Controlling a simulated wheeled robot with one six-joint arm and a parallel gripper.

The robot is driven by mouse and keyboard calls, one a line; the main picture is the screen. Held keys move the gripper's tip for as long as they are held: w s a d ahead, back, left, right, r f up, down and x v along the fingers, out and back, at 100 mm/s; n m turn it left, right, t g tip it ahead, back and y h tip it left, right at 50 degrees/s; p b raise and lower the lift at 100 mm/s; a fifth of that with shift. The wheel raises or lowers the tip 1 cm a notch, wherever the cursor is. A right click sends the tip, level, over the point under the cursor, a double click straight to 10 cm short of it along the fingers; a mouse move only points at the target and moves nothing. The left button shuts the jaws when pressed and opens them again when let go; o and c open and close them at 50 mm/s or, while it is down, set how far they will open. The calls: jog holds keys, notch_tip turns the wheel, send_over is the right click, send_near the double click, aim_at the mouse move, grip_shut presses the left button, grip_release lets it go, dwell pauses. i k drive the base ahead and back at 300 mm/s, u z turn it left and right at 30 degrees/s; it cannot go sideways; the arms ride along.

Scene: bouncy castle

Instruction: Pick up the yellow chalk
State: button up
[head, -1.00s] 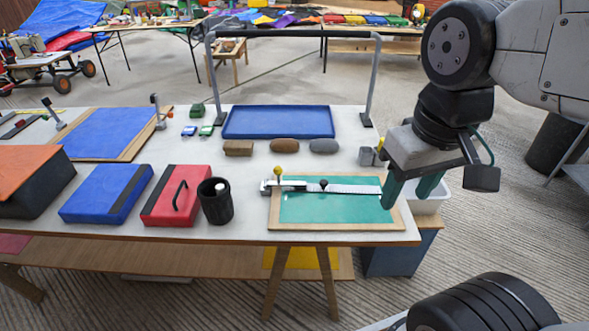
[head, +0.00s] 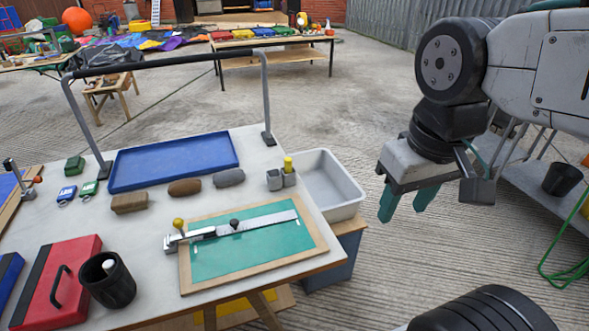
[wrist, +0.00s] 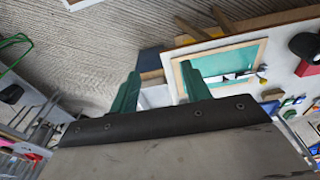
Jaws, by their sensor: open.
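A small yellow piece (head: 288,163), which looks like the yellow chalk, stands upright in a small grey two-part holder (head: 275,180) at the table's right edge in the head view. I cannot make it out in the wrist view. My gripper (head: 405,203) is open and empty, right of the table and the white bin, apart from the yellow piece. Its two green fingers also show in the wrist view (wrist: 160,72), pointing away from the camera.
A white bin (head: 345,195) stands beside the table's right edge. A green board (head: 250,245) with a ruler and yellow knob lies near it. A blue tray (head: 175,160), brown and grey blocks and a black cup (head: 108,285) are on the table. Floor right of the bin is clear.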

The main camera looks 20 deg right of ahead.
aim_at(288, 161)
jog(key=k, duration=0.5)
jog(key=u, duration=1.3)
jog(key=i, duration=1.2)
jog(key=z, duration=2.9)
